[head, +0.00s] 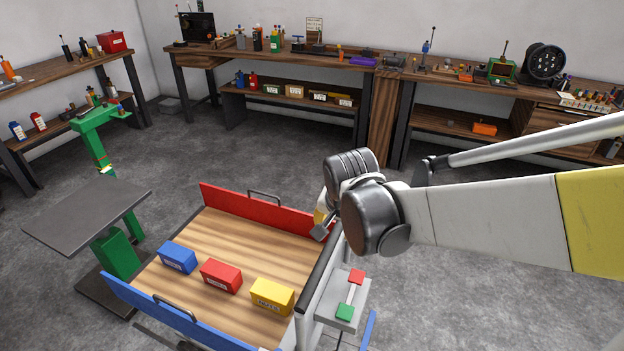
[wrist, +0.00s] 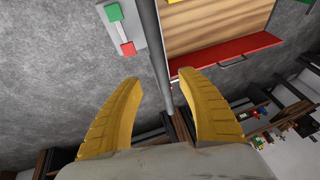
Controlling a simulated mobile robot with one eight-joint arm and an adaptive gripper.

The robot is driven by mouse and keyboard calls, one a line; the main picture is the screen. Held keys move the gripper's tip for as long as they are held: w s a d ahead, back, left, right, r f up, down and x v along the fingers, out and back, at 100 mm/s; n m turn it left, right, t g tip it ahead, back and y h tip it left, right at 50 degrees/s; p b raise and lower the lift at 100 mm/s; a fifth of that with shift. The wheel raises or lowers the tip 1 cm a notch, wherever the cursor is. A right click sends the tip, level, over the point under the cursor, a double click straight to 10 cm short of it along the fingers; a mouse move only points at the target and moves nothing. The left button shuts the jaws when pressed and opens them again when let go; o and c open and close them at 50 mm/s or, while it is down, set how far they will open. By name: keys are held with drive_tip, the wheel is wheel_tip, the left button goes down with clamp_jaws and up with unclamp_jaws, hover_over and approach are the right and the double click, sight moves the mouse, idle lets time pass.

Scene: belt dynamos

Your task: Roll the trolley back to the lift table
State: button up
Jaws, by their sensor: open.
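The trolley has a wooden deck (head: 215,240), a red far side board (head: 270,212), a blue near side board (head: 190,318) and a dark push bar (head: 322,258) at its right end. The lift table has a grey top (head: 88,213) on a green frame (head: 117,255), close to the trolley's left end. My gripper is mostly hidden behind my wrist in the head view. In the wrist view my gripper (wrist: 158,76) is open, and the push bar (wrist: 154,50) runs between its yellow fingers in the picture. I cannot tell whether they touch it.
A blue box (head: 177,258), a red box (head: 221,276) and a yellow box (head: 272,296) sit on the deck. A grey panel with red and green pads (head: 345,295) is fixed at the right end. Workbenches (head: 270,60) line the walls. Grey floor is open behind the trolley.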

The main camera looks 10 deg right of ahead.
sight(332, 240)
drive_tip(key=b+x, duration=0.1)
drive_tip(key=x, duration=0.2)
drive_tip(key=b+x, duration=0.1)
drive_tip(key=x, duration=0.2)
drive_tip(key=b+x, duration=0.2)
drive_tip(key=x, duration=0.1)
drive_tip(key=shift+s+a+f, duration=0.15)
drive_tip(key=shift+s, duration=0.15)
drive_tip(key=shift+w+f, duration=0.25)
drive_tip(key=shift+f, duration=0.1)
clamp_jaws()
